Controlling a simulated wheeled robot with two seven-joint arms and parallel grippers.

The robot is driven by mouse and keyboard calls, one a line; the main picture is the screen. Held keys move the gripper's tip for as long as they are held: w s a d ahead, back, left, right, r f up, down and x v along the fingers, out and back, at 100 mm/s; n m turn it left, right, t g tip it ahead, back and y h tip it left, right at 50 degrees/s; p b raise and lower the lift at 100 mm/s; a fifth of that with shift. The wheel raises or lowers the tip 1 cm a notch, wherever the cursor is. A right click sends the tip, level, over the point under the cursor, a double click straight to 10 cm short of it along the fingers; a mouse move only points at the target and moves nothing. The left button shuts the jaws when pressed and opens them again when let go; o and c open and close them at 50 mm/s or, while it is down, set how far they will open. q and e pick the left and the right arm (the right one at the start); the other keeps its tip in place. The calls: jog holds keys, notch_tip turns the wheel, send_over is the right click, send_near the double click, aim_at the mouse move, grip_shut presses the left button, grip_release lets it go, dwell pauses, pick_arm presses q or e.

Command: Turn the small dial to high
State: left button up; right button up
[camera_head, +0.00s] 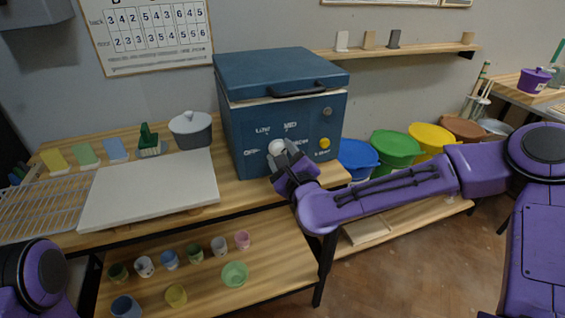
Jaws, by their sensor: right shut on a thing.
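The small dial (278,147) is a round pale knob on the front panel of a blue kiln (247,113). Labels around it read OFF at lower left, LOW at upper left and MID at upper right. Any label on the right is hidden or too small to read. My right gripper (284,154) is at the dial and shut on it. Its fingers and wrist cover the dial's lower right side, and I cannot tell where the dial points. Only a purple part of my left arm shows at the lower left; the left gripper is out of view.
A yellow button (324,144) and a dark round knob (327,111) sit right of the dial. The kiln lid's black handle (298,91) juts out above. A white slab (150,190) and a lidded grey pot (191,131) stand left. Coloured buckets (397,147) stand behind my right arm.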

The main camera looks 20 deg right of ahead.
jog(key=m+b, duration=0.4)
jog(key=m, duration=0.1)
jog(key=shift+f+b, duration=0.35)
jog(key=shift+a+r+m+b, duration=0.15)
jog(key=shift+r+m+b, duration=0.05)
jog(key=shift+m+b, duration=1.15)
jog(key=shift+m, duration=0.25)
jog(key=o, duration=0.9)
jog(key=shift+c, duration=0.2)
jog(key=shift+s+r, duration=0.1)
jog(key=s+b, duration=0.8)
jog(key=s, duration=0.2)
jog(key=shift+s+d, duration=0.15)
jog(key=shift+d, duration=0.05)
